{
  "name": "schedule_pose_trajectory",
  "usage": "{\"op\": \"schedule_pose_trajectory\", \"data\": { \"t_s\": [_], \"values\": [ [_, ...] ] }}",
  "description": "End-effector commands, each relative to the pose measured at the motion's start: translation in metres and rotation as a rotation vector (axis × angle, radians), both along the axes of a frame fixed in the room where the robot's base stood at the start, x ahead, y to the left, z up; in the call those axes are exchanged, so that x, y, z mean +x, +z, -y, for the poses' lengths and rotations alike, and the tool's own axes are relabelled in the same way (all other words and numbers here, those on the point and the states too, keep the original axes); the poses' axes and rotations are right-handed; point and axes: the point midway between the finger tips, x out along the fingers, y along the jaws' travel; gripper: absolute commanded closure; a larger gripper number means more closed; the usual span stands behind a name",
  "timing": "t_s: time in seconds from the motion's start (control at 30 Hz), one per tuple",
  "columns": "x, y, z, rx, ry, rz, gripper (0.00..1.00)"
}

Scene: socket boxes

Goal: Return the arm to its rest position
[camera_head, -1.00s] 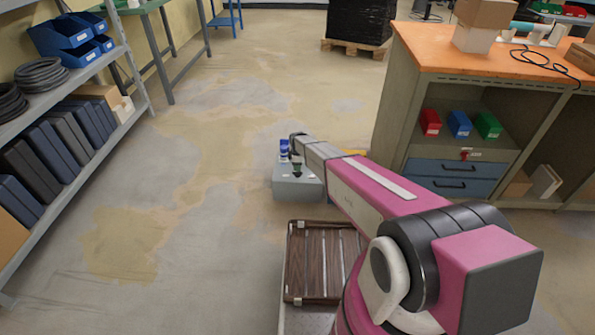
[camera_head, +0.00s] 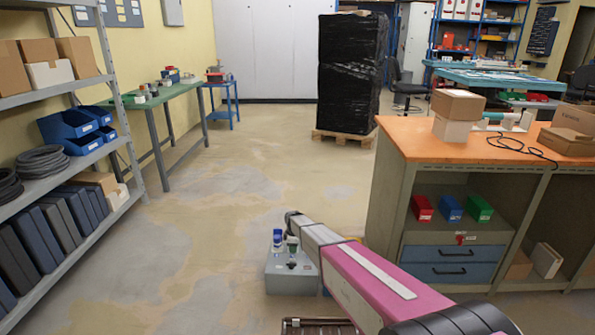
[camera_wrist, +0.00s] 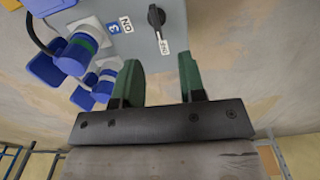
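My gripper (camera_wrist: 161,82) has two green fingers standing well apart, with nothing between them in the wrist view. In the head view my pink and grey arm reaches out from the lower right, and its end is above a grey socket box (camera_head: 280,280). The box, with blue plugs or sockets (camera_head: 277,238), stands low, left of my arm. In the wrist view the box's grey face (camera_wrist: 205,28) lies beyond the fingers, with a black rotary switch (camera_wrist: 156,22) and a blue-and-green plug (camera_wrist: 79,52). My arm hides part of the box.
A shelf unit (camera_head: 62,188) stands at the left and a green table (camera_head: 170,95) beyond it. An orange-topped workbench (camera_head: 420,140) is close on the right. A black wrapped pallet load (camera_head: 350,75) stands behind.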

Motion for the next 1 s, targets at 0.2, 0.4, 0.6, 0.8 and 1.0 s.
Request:
{"op": "schedule_pose_trajectory", "data": {
  "t_s": [0.2,0.4,0.6,0.8,1.0],
  "values": [
    [-0.084,0.076,0.073,0.001,-0.348,0.003,0.63],
    [-0.174,0.146,0.14,0.003,-0.76,0.005,0.63],
    [-0.267,0.207,0.192,0.005,-1.161,0.006,0.63],
    [-0.323,0.24,0.217,0.006,-1.421,0.006,0.63],
    [-0.334,0.246,0.223,0.005,-1.497,0.005,0.63]
  ]
}}
